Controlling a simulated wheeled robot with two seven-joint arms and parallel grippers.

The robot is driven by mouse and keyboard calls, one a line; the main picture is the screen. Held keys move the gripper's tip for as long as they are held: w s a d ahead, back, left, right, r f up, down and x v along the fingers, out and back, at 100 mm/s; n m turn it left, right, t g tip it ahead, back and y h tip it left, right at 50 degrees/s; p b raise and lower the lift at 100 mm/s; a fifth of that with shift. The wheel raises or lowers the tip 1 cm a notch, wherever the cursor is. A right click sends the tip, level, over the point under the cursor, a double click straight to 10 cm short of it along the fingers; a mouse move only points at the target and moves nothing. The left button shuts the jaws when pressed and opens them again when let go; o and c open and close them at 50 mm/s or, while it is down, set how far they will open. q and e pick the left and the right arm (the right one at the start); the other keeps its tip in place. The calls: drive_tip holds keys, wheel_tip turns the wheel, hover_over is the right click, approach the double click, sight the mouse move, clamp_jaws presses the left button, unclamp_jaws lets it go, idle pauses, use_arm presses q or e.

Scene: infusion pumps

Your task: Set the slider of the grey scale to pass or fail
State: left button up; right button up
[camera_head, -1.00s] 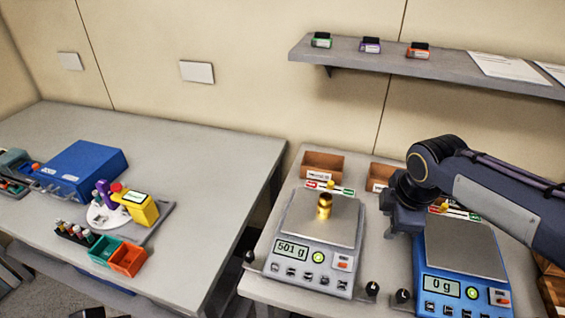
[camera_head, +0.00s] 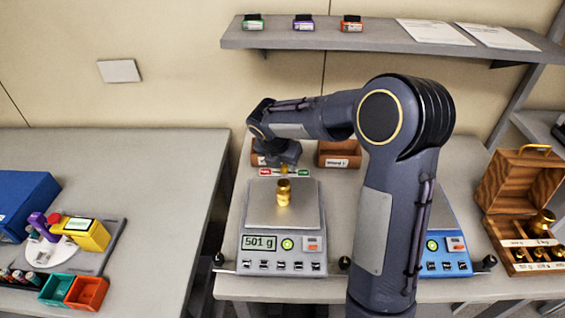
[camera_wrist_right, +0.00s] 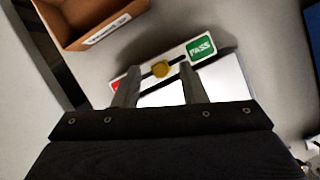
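The grey scale (camera_head: 254,257) reads 501 g, with a brass weight (camera_head: 284,194) upright on its pan. Behind the pan is the slider strip, with a red label (camera_head: 266,172) at its left end and a green label (camera_head: 304,172) at its right. In the right wrist view the green label reads PASS (camera_wrist_right: 201,48); the red one (camera_wrist_right: 117,84) is partly hidden by a finger. My left gripper is out of view.
A blue scale (camera_head: 444,258) stands right, partly hidden by my right arm. Brown bins (camera_head: 339,154) stand behind the scales. A wooden weight box (camera_head: 520,190) is at far right. A shelf (camera_head: 380,38) hangs above. The left table holds a blue case (camera_head: 22,203).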

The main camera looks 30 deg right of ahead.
drive_tip(key=shift+f, duration=0.2)
drive_tip(key=shift+c, duration=0.5)
clamp_jaws()
drive_tip(key=shift+s+d+p, duration=0.2)
drive_tip(key=shift+s+d, duration=0.3)
drive_tip(key=shift+d, duration=0.35)
drive_tip(key=shift+s+d+p, duration=0.15)
drive_tip(key=shift+s+d, duration=0.35)
drive_tip(key=shift+d, duration=0.35)
